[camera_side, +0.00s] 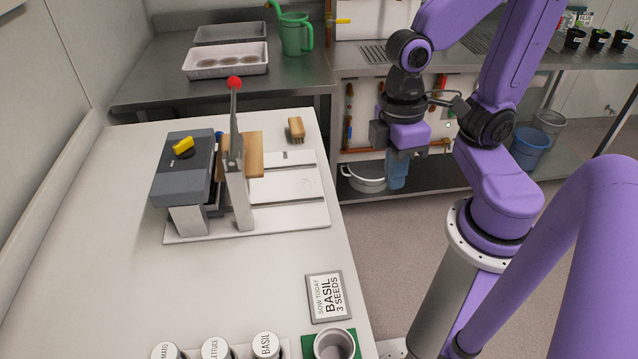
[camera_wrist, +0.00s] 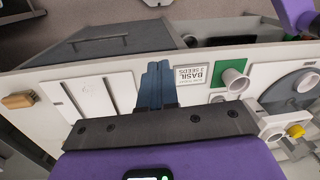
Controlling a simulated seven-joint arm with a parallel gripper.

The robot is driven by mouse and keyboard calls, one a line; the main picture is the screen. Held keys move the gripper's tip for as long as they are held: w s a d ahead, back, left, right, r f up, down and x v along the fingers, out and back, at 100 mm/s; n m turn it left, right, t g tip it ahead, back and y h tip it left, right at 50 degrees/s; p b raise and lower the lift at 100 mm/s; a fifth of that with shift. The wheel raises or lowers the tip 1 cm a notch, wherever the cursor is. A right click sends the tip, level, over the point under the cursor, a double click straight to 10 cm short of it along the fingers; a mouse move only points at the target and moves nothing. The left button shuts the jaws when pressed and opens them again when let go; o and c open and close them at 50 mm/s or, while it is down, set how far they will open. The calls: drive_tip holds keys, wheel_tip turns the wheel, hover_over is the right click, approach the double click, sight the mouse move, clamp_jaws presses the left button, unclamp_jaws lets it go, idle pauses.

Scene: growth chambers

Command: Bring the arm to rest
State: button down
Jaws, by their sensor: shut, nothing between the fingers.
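My gripper (camera_side: 397,170) hangs in the air to the right of the white table (camera_side: 272,268) in the side view, pointing down, clear of the table edge. Its blue fingers (camera_wrist: 158,84) are together in the wrist view, with nothing between them. My purple arm is folded above and behind it at the right. The fingers touch nothing that I can see.
On the table stand a device with a red-knobbed lever (camera_side: 234,84), a wooden brush (camera_side: 296,129), a "BASIL 3 SEEDS" sign (camera_side: 325,297), a grey cup (camera_side: 334,344) and several labelled jars (camera_side: 266,344). A white pot (camera_side: 366,178) sits on the low shelf behind my gripper.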

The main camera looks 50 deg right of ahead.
drive_tip(key=shift+s+d+r+n+t, duration=0.35)
drive_tip(key=shift+s+d+n+t, duration=0.25)
drive_tip(key=shift+n, duration=0.6)
